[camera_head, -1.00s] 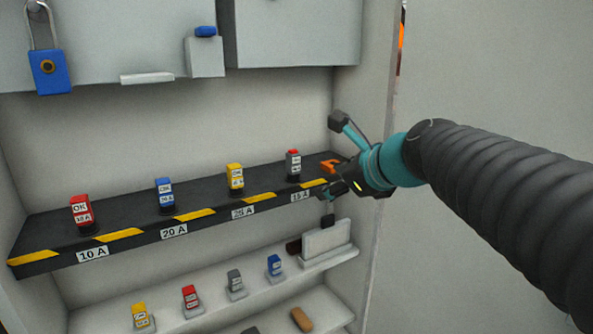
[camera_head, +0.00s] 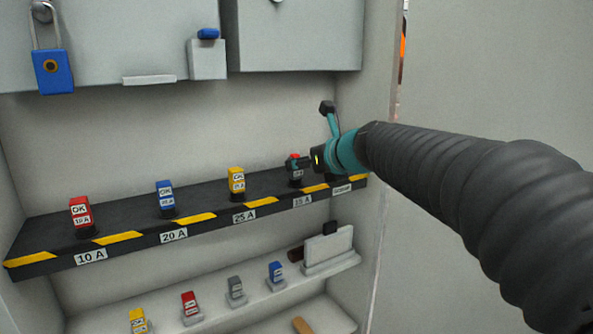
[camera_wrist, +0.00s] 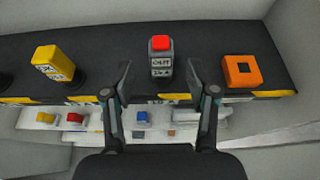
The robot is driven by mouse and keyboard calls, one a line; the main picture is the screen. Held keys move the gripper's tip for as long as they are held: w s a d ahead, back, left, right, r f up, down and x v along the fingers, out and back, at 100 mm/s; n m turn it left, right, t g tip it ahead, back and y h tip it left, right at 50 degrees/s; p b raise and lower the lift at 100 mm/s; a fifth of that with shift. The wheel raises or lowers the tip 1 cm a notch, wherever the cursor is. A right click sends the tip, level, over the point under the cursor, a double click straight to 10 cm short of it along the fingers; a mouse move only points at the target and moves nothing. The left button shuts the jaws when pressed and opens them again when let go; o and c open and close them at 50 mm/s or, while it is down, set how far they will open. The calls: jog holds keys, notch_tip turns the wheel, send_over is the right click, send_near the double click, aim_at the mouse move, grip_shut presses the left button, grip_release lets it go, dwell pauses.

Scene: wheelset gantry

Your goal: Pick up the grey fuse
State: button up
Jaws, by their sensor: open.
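A grey fuse with a red top (camera_head: 295,174) stands upright at the right of the dark upper shelf. In the wrist view, the same red-topped grey fuse (camera_wrist: 161,65) shows a white label and sits between my fingers. My gripper (camera_wrist: 161,82) is open, one finger on each side of it, with visible gaps. In the head view, my gripper (camera_head: 302,163) partly covers this fuse. A second, plain grey fuse (camera_head: 236,287) stands on the lower shelf between a red and a blue one.
Red (camera_head: 81,212), blue (camera_head: 165,195) and yellow (camera_head: 237,181) fuses stand left on the upper shelf (camera_head: 120,218). An orange square piece (camera_wrist: 242,72) lies right of the red-topped fuse. The cabinet side wall (camera_head: 365,130) is close on the right. Lower-shelf fuses stand below.

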jog(key=shift+b+x, duration=0.4)
jog(key=shift+x, duration=2.2)
grip_shut()
